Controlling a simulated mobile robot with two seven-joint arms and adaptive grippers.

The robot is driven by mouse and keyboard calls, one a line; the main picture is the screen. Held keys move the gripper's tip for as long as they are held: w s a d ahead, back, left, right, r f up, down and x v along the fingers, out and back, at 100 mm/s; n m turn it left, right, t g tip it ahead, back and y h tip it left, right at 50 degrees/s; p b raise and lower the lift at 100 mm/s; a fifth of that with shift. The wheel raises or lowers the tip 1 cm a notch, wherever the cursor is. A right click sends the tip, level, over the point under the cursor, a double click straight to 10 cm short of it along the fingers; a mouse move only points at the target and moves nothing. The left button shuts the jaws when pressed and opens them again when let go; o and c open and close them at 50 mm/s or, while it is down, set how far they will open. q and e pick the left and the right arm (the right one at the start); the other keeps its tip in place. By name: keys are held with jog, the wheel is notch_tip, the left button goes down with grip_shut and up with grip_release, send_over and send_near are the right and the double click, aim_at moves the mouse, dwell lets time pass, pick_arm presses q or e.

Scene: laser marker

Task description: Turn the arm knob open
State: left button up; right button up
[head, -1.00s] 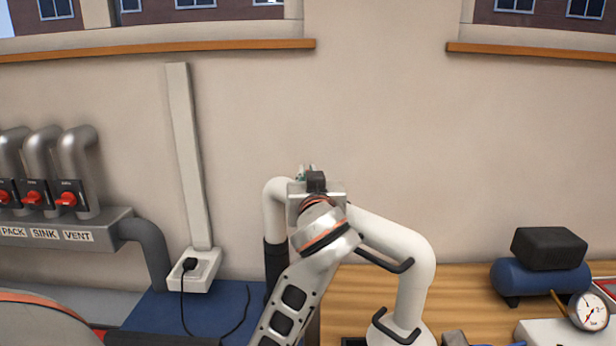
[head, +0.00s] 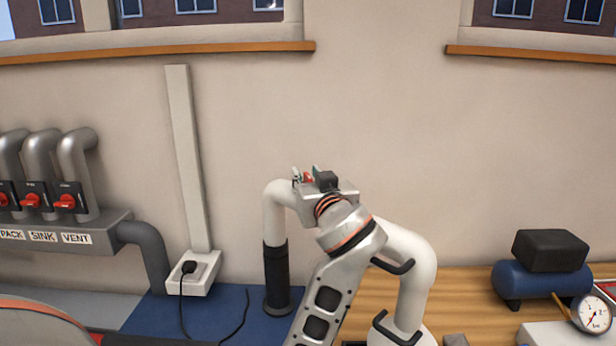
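A white jointed extraction arm (head: 418,262) rises from the bench, bends over, and comes down on the left into a black nozzle (head: 276,275). My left gripper (head: 306,175) is at the top of this arm, seen from behind its wrist. A small red part (head: 308,176), which looks like the arm knob, shows between what look like the fingertips. My wrist and gripper body hide most of it. I cannot tell whether the fingers touch it or how far apart they are. My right gripper is not in view.
Three grey pipes with red switches (head: 67,202), labelled PACK, SINK and VENT, are at the left. A socket box (head: 194,270) with a plugged black cable sits beside a blue mat (head: 225,305). A blue compressor (head: 541,278) and a gauge (head: 592,312) are at the right.

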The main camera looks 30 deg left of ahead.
aim_at(307, 175)
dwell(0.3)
pick_arm(q)
notch_tip(307, 175, up, 10)
dwell(0.5)
